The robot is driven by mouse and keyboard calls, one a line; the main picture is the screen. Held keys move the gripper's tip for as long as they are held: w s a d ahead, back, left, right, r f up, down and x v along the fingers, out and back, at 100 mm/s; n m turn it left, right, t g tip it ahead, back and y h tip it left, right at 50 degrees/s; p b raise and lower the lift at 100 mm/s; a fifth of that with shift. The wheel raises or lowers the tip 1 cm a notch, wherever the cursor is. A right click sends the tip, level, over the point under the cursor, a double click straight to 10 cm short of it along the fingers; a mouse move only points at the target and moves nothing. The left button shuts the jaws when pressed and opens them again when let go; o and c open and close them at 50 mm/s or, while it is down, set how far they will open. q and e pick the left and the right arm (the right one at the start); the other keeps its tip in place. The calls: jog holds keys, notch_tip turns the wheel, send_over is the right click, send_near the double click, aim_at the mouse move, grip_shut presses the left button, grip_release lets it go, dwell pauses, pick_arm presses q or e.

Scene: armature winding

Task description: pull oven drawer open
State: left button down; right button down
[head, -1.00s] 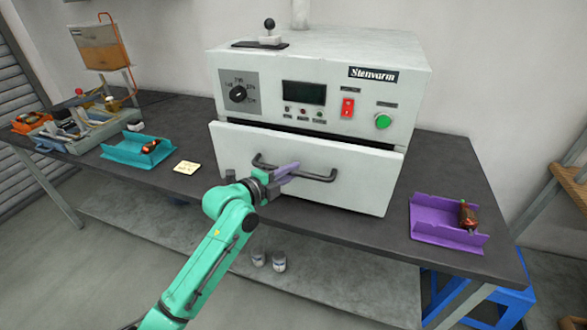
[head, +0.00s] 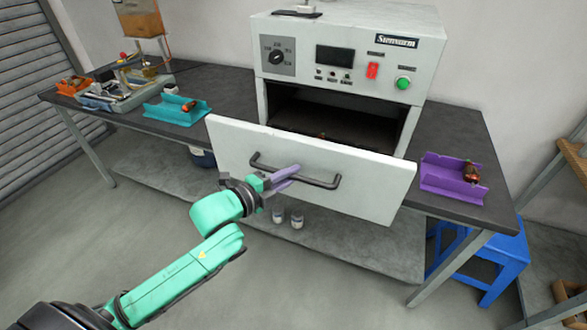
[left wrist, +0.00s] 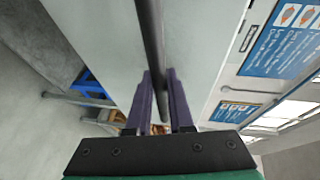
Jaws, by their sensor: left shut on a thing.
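The oven (head: 345,50) is a white box on the dark bench. Its drawer (head: 230,145) is pulled well out, with a dark cavity (head: 335,122) showing behind the front panel. A dark bar handle (head: 320,181) runs across the drawer front. My left gripper (head: 287,175), with purple fingers, is shut on the handle left of its middle. In the left wrist view the handle (left wrist: 151,50) passes between the two fingers (left wrist: 160,95). My right gripper is in neither view.
A teal tray (head: 170,115) with a reddish part is on the bench left of the oven. A purple tray (head: 440,184) with a dark red part is at the right. A blue stool (head: 500,262) stands under the bench's right end. The floor in front is clear.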

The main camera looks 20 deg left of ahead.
pick_arm(q)
jog(key=shift+s, duration=0.55)
jog(key=c, duration=0.8)
grip_release()
jog(key=shift+a, duration=0.1)
